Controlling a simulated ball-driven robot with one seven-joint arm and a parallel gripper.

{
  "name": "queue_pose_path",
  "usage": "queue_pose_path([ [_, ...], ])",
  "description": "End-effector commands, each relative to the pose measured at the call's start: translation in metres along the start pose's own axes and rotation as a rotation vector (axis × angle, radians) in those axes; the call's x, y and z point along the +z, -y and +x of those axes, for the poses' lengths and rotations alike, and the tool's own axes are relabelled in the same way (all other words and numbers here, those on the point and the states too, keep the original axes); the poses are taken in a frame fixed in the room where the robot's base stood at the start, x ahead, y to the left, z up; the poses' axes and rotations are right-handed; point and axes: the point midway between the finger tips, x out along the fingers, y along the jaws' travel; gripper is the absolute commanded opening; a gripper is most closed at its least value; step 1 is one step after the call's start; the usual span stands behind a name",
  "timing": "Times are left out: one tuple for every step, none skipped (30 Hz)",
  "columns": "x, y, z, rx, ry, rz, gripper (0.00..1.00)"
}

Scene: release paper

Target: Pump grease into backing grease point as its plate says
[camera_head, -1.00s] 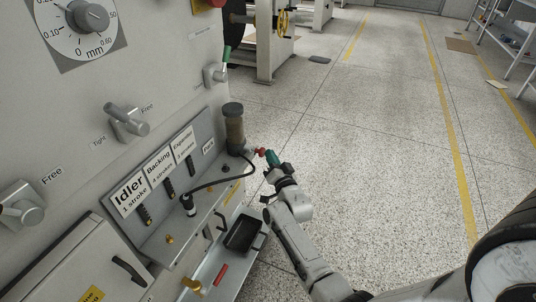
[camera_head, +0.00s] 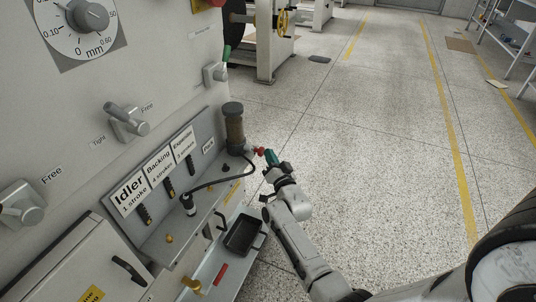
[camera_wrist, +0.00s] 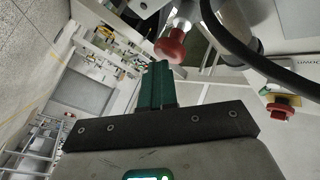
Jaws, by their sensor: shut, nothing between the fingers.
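My gripper (camera_head: 269,157) is shut and empty at the right end of the grease panel. Its green fingertips (camera_wrist: 158,68) are right at the pump's red knob (camera_head: 259,151); I cannot tell whether they touch. The knob (camera_wrist: 177,45) is large in the wrist view. The pump's cylinder (camera_head: 234,127) stands upright behind the knob. A black hose (camera_head: 212,184) runs from the pump to a coupler (camera_head: 188,204) standing on the ledge in front of the plates. The Backing plate (camera_head: 159,167) is between the Idler plate (camera_head: 130,194) and a third plate (camera_head: 184,145). Its stroke number is small and unclear.
A black tray (camera_head: 243,235) and a red-handled item (camera_head: 220,274) lie low in front of the panel. Levers (camera_head: 128,122) and a dial (camera_head: 89,18) are on the wall above. The floor to the right is open.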

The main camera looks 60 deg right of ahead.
Motion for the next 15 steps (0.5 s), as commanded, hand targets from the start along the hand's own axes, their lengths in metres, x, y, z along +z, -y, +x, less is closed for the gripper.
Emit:
queue_pose_path([
  [0.001, -0.002, -0.002, -0.001, 0.001, 0.000, 0.00],
  [0.000, -0.003, -0.003, -0.001, 0.000, 0.000, 0.00],
  [-0.002, -0.004, -0.005, -0.002, 0.000, 0.000, 0.00],
  [-0.002, -0.004, -0.006, -0.002, 0.000, -0.001, 0.00],
  [-0.003, -0.005, -0.007, -0.002, 0.000, -0.001, 0.00],
  [-0.004, -0.006, -0.009, -0.001, 0.001, 0.000, 0.00],
  [-0.005, -0.007, -0.010, -0.001, 0.001, 0.000, 0.00],
  [-0.005, -0.008, -0.011, -0.002, 0.001, 0.000, 0.00],
  [-0.006, -0.009, -0.013, -0.002, 0.001, -0.001, 0.00],
  [-0.007, -0.010, -0.014, -0.002, 0.001, 0.000, 0.00],
  [-0.008, -0.011, -0.015, -0.002, 0.000, 0.000, 0.00],
  [-0.009, -0.012, -0.017, -0.002, 0.000, -0.001, 0.00],
  [-0.010, -0.013, -0.018, -0.002, 0.000, 0.000, 0.00],
  [-0.011, -0.014, -0.019, -0.001, 0.000, 0.000, 0.00],
  [-0.012, -0.015, -0.020, -0.001, 0.000, 0.000, 0.00],
])
